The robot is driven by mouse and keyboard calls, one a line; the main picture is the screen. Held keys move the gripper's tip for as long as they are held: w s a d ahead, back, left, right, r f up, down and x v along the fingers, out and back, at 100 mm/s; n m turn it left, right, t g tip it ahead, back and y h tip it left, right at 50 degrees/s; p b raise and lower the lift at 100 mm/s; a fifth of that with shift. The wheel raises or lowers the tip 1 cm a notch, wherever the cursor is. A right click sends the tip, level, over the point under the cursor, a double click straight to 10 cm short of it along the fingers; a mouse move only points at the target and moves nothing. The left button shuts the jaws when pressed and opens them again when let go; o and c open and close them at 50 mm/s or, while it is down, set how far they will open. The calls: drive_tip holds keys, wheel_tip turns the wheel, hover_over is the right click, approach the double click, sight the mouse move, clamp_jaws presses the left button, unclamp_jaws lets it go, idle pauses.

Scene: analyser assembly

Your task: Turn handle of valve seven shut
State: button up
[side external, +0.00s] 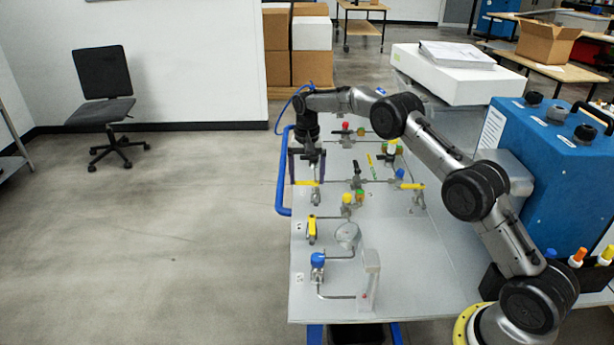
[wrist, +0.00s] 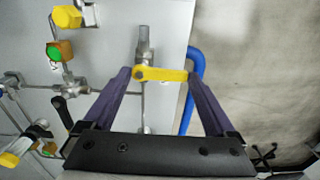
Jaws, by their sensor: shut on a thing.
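A yellow lever handle (wrist: 165,74) sits on a grey valve on the panel, and it also shows in the side external view (side external: 307,183). It lies across the vertical pipe in the wrist view. My gripper (wrist: 158,76) is shut on this handle, with a purple finger at each end of it. In the side external view my gripper (side external: 307,168) points down at the panel's left edge. No valve number is readable, so I cannot tell from a label that this is valve seven.
The panel (side external: 325,275) carries other yellow handles (side external: 312,228), a blue knob (side external: 318,260), a gauge (side external: 347,235) and thin pipes close together. A blue rail (side external: 283,180) runs along its left edge. A blue box (side external: 545,160) stands at right.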

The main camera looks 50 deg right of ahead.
sight(307, 182)
drive_tip(key=shift+r, duration=0.1)
drive_tip(key=o, duration=1)
drive_tip(key=shift+o, duration=0.2)
wheel_tip(307, 182, up, 14)
